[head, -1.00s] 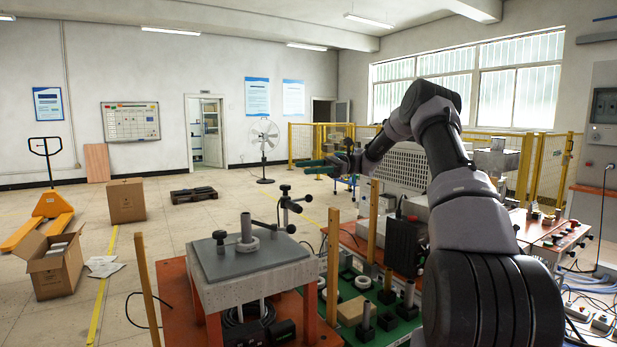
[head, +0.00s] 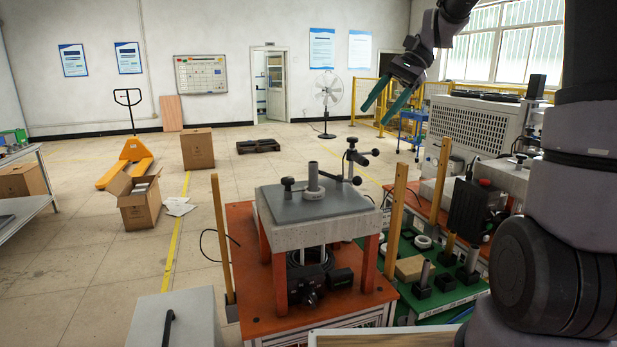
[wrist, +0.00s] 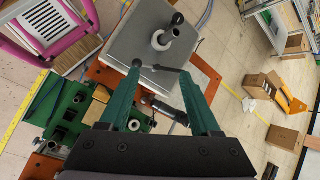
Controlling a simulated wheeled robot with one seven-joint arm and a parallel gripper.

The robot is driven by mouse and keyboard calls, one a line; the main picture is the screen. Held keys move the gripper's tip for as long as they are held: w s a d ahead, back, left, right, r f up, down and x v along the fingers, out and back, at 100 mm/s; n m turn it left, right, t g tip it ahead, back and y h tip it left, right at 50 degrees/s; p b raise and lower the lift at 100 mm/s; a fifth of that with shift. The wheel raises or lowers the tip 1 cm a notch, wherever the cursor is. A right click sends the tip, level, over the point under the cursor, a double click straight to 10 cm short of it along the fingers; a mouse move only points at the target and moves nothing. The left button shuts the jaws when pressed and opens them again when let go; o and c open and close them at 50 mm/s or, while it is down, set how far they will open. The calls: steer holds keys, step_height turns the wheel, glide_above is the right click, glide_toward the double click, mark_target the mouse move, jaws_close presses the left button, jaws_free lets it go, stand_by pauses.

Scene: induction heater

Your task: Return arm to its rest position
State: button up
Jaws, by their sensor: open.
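My gripper (head: 384,104) shows at the upper right of the head view, its two green fingers apart and nothing between them. It hangs in the air, well above and beyond the grey-topped heater table (head: 352,204). In the wrist view my open gripper (wrist: 164,82) points down over that table (wrist: 128,40). My arm rises along the right edge of the head view and bends over at the top. A grey metal tube with a ring at its base (head: 313,184) stands upright on the table top, apart from my fingers.
A green tray (head: 433,299) with several dark blocks and posts lies right of the table. Wooden posts (head: 224,240) (head: 397,215) stand around it. A grey box (head: 196,318) is at the front. Cartons (head: 197,149) and a pallet truck (head: 127,150) stand on open floor at left.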

steer(key=s+d+n+t+h, duration=0.2)
steer(key=s+d+t, duration=0.2)
steer(key=s, duration=0.5)
steer(key=s+d+r+n+t+h, duration=0.1)
steer(key=s+d+n+t+h, duration=0.1)
steer(key=s, duration=0.8)
steer(key=shift+d+t+h, duration=0.6)
steer(key=shift+d+t, duration=0.4)
steer(key=shift+t, duration=0.2)
steer(key=shift+r, duration=0.1)
